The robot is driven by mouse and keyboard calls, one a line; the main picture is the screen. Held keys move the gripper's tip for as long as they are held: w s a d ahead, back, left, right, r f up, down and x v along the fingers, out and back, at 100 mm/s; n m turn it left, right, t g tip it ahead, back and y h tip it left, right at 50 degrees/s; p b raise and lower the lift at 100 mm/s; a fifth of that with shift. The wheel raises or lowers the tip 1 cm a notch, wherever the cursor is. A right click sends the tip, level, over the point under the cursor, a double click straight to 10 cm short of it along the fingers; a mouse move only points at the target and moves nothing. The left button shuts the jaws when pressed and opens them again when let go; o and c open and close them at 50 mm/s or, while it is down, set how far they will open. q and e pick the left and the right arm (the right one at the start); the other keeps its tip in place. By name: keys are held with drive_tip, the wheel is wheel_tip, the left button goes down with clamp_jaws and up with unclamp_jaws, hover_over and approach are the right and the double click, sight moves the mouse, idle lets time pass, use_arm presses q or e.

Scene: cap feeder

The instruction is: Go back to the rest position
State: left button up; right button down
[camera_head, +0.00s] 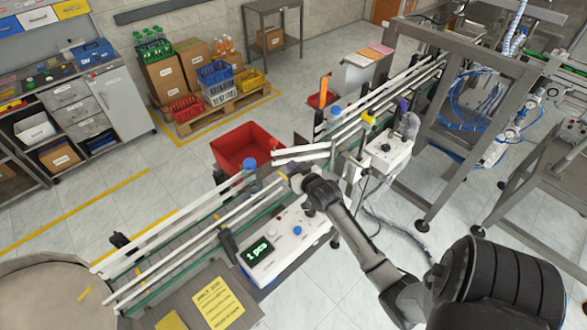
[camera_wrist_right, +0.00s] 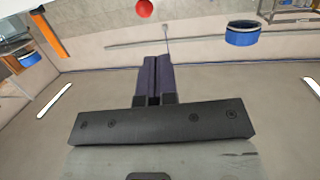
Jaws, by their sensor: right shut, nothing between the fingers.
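My right arm reaches in from the lower right of the head view. Its gripper (camera_head: 287,171) is over the conveyor, just right of a blue cap (camera_head: 249,163). In the right wrist view the two dark fingers of this gripper (camera_wrist_right: 153,80) are together with nothing between them. A blue cap (camera_wrist_right: 242,34) shows at the upper right of that view, apart from the fingers. My left gripper is in neither view.
The conveyor with white rails (camera_head: 180,222) runs diagonally past the gripper. A control box (camera_head: 283,240) with a display reading "1 pcs" stands close below it. A red bin (camera_head: 243,146) is on the floor behind. A metal frame (camera_head: 470,140) stands at the right.

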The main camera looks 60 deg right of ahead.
drive_tip(key=shift+s+a, duration=0.2)
drive_tip(key=shift+s, duration=0.1)
drive_tip(key=shift+r, duration=0.1)
